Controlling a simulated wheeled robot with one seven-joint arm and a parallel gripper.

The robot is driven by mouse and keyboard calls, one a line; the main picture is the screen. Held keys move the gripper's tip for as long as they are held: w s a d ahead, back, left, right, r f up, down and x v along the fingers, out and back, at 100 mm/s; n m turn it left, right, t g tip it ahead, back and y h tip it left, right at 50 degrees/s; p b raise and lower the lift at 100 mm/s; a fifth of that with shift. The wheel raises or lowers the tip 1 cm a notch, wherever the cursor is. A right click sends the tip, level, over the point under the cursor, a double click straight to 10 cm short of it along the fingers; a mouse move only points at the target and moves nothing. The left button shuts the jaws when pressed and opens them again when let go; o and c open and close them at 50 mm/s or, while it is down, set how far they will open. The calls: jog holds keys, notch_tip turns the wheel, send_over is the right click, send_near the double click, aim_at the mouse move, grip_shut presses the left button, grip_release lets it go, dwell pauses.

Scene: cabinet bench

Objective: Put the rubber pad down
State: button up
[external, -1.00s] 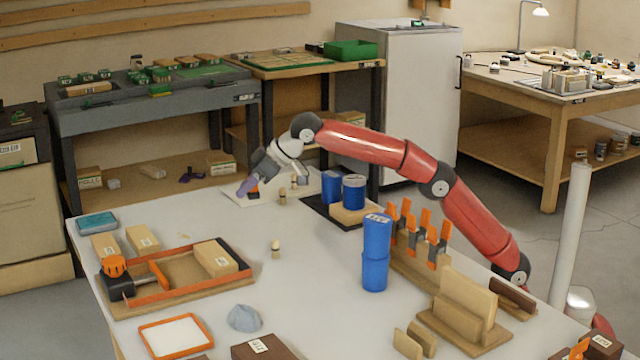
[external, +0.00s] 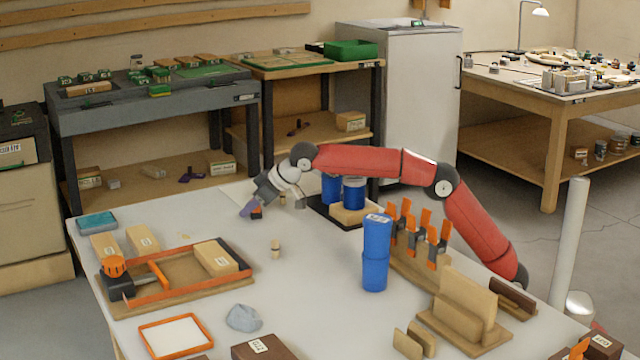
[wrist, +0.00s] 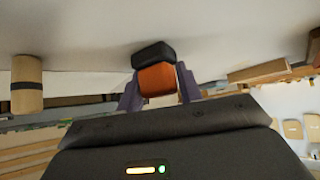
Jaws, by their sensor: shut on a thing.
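The rubber pad (external: 257,213) is a small block with an orange part and a black part. My gripper (external: 250,210), with purple fingers, is shut on it over the far left part of the white table (external: 215,240). In the wrist view the pad (wrist: 158,80) sits between the two fingers (wrist: 158,90), its black part outermost, close to the table surface. I cannot tell whether it touches the table.
An orange-edged tray (external: 180,280) lies to the left front. Blue containers (external: 354,192) stand to the right, and a tall blue stack (external: 376,252) stands nearer. Bare table surrounds the pad.

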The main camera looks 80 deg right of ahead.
jog(key=shift+r, duration=0.1)
jog(key=o, duration=1)
jog(key=shift+o, duration=0.2)
jog(key=shift+r, duration=0.1)
jog(key=v, duration=1.1)
jog(key=shift+s+r, duration=0.2)
jog(key=shift+s, duration=0.15)
